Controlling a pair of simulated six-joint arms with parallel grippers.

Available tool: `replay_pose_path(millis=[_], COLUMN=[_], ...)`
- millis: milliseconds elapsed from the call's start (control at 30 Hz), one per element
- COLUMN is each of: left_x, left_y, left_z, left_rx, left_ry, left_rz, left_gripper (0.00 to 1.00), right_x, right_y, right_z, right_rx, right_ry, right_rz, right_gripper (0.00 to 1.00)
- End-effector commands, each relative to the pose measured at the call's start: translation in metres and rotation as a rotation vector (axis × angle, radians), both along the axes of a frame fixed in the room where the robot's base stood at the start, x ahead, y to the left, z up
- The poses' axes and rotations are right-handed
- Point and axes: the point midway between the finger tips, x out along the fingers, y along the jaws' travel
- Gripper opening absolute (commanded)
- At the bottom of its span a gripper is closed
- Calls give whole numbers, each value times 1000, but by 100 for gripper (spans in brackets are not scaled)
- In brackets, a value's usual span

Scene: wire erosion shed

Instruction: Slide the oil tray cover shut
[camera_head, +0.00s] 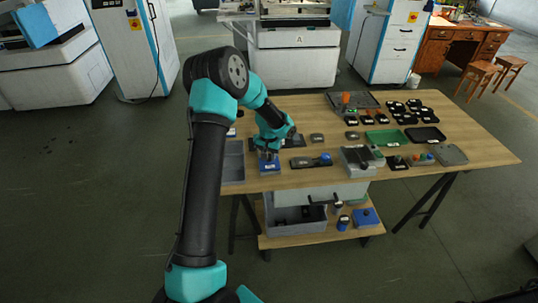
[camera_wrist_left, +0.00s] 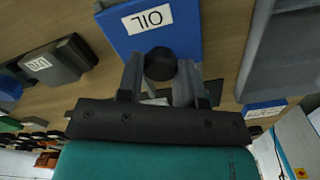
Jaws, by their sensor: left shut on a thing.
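The blue oil tray (camera_head: 270,168) sits near the front left edge of the wooden table. In the left wrist view its blue surface (camera_wrist_left: 180,25) carries a white "OIL" label. My left gripper (camera_head: 268,152) reaches down over it. In the left wrist view my left gripper (camera_wrist_left: 160,82) has its two fingers closed around a round black knob (camera_wrist_left: 158,63) at the edge of the blue part. The fingers hide part of the tray. I cannot tell how far the cover stands open. My right gripper is not in view.
A grey bin (camera_head: 233,162) stands just left of the tray. A dark holder with a blue knob (camera_head: 325,157) lies to its right, then a grey vise-like block (camera_head: 352,163). Several black parts and a green tray (camera_head: 387,138) fill the table's right side.

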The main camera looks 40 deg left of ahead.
Motion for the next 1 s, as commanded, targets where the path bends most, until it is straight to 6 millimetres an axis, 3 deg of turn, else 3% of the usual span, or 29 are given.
replay_pose_path(millis=[300, 867, 900, 1000], left_x=[0, -8, -8, -8], left_y=[0, -8, -8, -8], left_z=[0, 0, 0, 0], left_rx=[0, -1, -2, -1], left_ry=[0, 4, 5, 4], left_rz=[0, 0, 0, -1], left_gripper=[0, 0, 35, 45], right_x=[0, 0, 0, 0], right_y=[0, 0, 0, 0], right_z=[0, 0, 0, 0], right_rx=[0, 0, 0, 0], right_ry=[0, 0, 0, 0], right_rz=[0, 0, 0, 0], right_gripper=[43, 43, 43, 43])
